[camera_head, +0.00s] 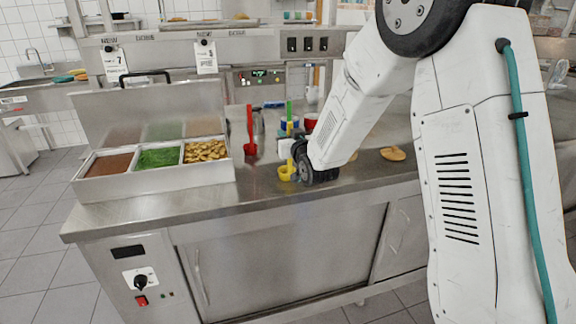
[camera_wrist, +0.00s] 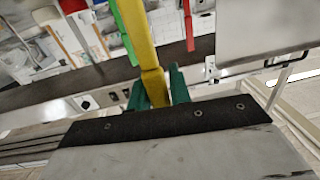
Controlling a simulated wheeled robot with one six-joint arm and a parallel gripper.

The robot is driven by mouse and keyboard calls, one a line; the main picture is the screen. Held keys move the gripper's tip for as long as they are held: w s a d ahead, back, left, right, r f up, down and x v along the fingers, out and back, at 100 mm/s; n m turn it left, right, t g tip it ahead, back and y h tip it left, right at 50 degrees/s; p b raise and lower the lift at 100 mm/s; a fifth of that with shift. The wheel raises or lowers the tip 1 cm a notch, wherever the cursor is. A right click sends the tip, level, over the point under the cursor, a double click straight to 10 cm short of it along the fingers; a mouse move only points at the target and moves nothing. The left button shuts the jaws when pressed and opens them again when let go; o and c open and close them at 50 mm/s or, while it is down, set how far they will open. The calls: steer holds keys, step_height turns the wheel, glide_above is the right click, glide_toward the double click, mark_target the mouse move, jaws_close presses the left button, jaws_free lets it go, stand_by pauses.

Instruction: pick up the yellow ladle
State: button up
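The yellow ladle (camera_head: 286,174) is at the front part of the steel counter, its bowl low at the counter top and its handle rising beside my gripper (camera_head: 300,160). In the wrist view the yellow handle (camera_wrist: 141,40) runs down between the two green fingers of my gripper (camera_wrist: 157,90). The lower end of the handle is hidden behind the gripper body in the wrist view. I cannot tell whether the bowl touches the counter.
A red ladle (camera_head: 250,132) stands left of the yellow one, and a green-handled utensil (camera_head: 289,114) is just behind it. A steel bin with brown, green and yellow food (camera_head: 232,172) is at the left. Flat tan pieces (camera_head: 392,154) lie to the right. The counter's front edge is close.

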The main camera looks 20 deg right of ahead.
jaws_close()
